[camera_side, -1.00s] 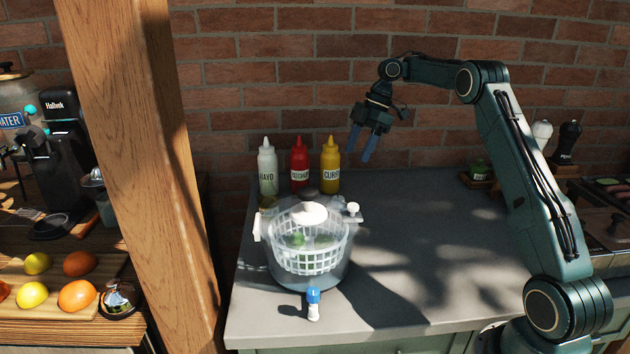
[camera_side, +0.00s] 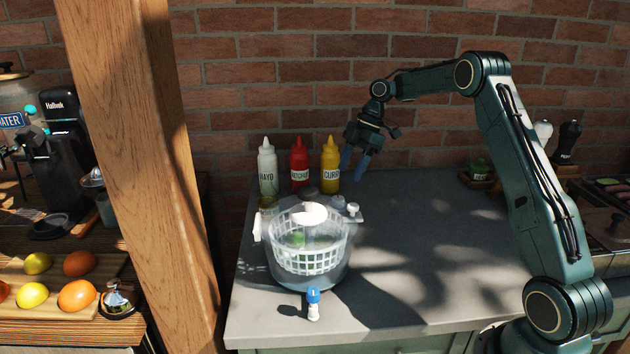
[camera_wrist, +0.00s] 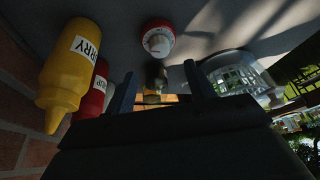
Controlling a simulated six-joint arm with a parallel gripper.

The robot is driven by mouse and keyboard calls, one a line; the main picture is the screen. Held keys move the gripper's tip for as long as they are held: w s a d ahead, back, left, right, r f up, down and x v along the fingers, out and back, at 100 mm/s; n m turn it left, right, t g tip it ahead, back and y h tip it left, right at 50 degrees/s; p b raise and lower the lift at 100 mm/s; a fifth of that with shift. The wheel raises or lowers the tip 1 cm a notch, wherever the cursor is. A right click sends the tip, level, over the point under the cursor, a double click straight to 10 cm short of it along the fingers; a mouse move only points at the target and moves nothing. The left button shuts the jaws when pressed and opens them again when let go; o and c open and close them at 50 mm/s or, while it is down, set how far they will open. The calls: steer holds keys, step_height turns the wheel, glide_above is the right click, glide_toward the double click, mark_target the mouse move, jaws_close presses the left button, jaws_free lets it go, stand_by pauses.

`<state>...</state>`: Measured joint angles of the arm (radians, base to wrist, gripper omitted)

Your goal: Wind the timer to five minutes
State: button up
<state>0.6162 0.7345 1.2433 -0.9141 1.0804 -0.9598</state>
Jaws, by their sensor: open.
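The timer (camera_wrist: 159,40) is a round red thing with a white dial, and it shows at the top middle of the wrist view. It stands on the counter beyond the ends of my fingers and apart from them. I cannot make it out surely in the side view, where the salad spinner covers much of that area. My gripper (camera_side: 354,168) hangs above the counter's back part, near the yellow bottle, with its fingers pointing down. In the wrist view my gripper (camera_wrist: 159,70) has its two fingers wide apart, with nothing held between them.
A clear salad spinner (camera_side: 312,245) stands in front. A yellow bottle (camera_side: 330,166), red bottle (camera_side: 299,166) and white bottle (camera_side: 267,168) line the brick wall. A small dark-capped jar (camera_wrist: 155,78) shows between my fingers, farther off. The counter's right (camera_side: 430,230) is clear.

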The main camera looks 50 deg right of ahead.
mark_target(338, 198)
steer(key=shift+x, duration=4.2)
steer(key=c, duration=1)
